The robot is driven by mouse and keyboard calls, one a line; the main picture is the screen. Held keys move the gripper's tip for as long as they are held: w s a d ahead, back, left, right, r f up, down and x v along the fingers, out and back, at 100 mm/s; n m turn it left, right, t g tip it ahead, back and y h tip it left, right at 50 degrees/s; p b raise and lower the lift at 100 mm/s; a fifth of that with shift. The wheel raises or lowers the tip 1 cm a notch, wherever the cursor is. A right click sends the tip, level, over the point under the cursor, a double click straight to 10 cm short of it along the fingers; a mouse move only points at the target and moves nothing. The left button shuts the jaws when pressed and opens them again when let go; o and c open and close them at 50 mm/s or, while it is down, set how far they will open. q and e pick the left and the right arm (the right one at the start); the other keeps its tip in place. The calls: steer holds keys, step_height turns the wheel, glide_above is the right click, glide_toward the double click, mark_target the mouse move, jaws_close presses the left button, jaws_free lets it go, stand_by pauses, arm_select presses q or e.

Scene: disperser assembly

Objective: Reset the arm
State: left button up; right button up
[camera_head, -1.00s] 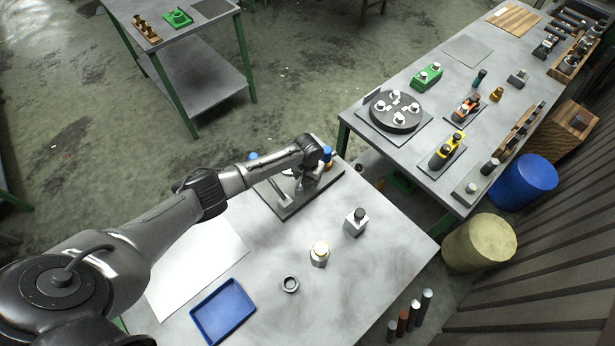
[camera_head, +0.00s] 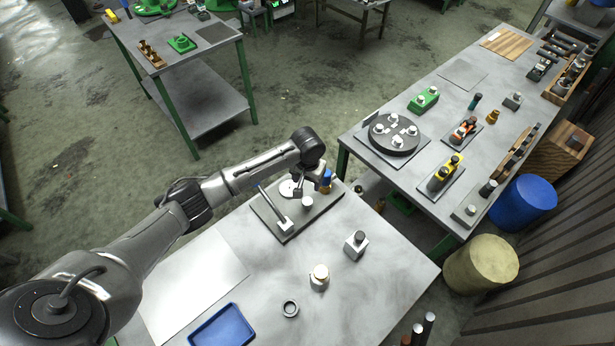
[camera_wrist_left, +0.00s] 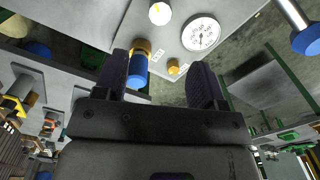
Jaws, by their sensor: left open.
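My left arm reaches in from the left in the head view. Its gripper (camera_head: 308,176) hangs above the far end of the grey fixture plate (camera_head: 287,227), with its jaws apart and nothing between them. In the left wrist view, the dark fingers (camera_wrist_left: 162,78) are spread. The blue-and-brass part shows beside one finger in the left wrist view (camera_wrist_left: 138,69); contact cannot be told. My right gripper is out of view.
The near table holds a blue tray (camera_head: 222,326), a dark ring (camera_head: 290,309), a white-capped block (camera_head: 319,277) and a small metal block (camera_head: 355,245). A right-hand table holds a dark turntable (camera_head: 393,134) and several parts. Blue (camera_head: 523,203) and beige drums (camera_head: 480,264) stand on the floor.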

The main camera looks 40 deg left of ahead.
arm_select(q)
steer(key=shift+r, duration=0.65)
